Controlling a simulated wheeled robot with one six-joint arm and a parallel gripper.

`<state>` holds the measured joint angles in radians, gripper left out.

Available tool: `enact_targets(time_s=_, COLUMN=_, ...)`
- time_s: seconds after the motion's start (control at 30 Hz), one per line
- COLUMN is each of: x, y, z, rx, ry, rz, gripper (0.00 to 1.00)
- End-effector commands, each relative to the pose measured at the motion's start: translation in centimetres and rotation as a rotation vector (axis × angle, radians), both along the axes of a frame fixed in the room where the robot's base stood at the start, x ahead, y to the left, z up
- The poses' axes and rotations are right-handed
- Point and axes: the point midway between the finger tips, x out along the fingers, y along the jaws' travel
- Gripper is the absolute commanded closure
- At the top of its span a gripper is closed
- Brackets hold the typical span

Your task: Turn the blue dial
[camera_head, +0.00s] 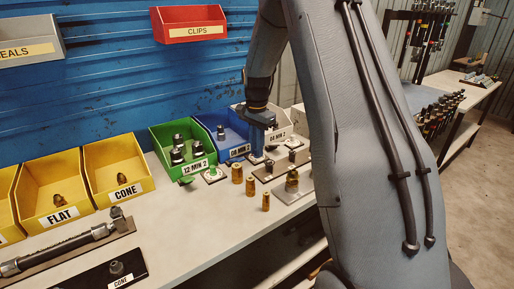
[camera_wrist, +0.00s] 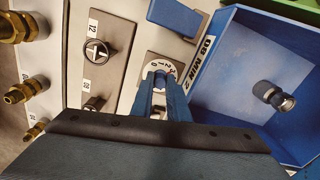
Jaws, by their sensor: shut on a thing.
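The blue dial (camera_wrist: 160,75) sits on a pale square plate with numbers (camera_wrist: 164,62) in the wrist view. It lies between the tips of my gripper (camera_wrist: 160,88), whose blue fingers are closed on it and cover part of it. In the head view my gripper (camera_head: 260,138) points down at the bench in front of the blue bin. The dial is mostly hidden there.
The blue bin (camera_wrist: 227,106), holding a metal fitting (camera_wrist: 273,96), stands close beside the gripper.

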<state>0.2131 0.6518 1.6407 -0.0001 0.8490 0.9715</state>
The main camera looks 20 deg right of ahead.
Motion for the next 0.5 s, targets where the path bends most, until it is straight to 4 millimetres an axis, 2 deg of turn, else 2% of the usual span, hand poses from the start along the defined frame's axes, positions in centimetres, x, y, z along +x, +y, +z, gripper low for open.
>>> enact_targets(time_s=0.27, x=-0.01, y=-0.01, z=0.09, rx=0.0, ry=0.0, rz=0.163, gripper=1.0)
enact_targets(time_s=0.5, x=0.01, y=-0.02, z=0.13, rx=0.0, ry=0.0, rz=0.385, gripper=1.0)
